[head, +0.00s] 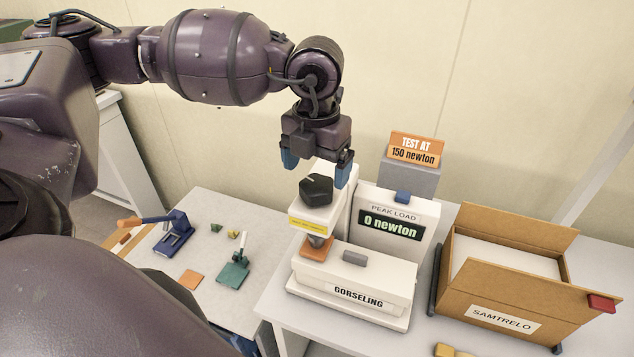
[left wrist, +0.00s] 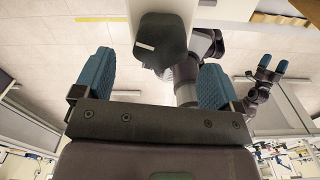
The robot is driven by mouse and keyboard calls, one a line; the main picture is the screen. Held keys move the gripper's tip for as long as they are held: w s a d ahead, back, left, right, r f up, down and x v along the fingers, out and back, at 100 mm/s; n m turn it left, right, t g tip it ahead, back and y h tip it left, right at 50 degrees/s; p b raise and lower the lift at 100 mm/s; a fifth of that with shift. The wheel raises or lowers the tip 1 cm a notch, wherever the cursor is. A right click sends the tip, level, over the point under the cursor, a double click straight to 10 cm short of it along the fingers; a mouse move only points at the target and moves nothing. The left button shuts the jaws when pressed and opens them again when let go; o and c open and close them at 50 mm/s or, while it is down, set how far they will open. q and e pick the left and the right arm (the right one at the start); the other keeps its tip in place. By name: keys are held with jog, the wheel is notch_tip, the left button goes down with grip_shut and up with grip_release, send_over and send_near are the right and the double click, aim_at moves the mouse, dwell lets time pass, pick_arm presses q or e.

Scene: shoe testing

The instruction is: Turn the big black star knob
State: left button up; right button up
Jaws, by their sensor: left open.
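The big black star knob (head: 316,191) sits on top of the white GORSELING test machine (head: 372,284), above a yellow label. My left gripper (head: 317,171) points down just above the knob, its two blue fingers spread wide to either side. It is open and holds nothing. In the left wrist view the knob (left wrist: 162,38) shows dark, between and beyond the two blue fingertips (left wrist: 155,75), apart from both.
A display (head: 391,227) reads 0 newton, and an orange sign (head: 416,149) behind it says TEST AT 150 newton. An open SAMTRELO carton (head: 448,268) stands to the right.

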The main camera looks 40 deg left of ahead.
aim_at(317, 183)
pick_arm(q)
jog(key=shift+f, duration=2.2)
jog(key=c, duration=0.9)
jog(key=shift+f+m+b, duration=0.15)
jog(key=shift+m+b, duration=0.95)
jog(key=shift+m, duration=0.4)
jog(key=shift+m+b, duration=0.75)
jog(key=shift+m, duration=0.65)
jog(key=shift+r, duration=0.2)
jog(key=shift+w, duration=0.1)
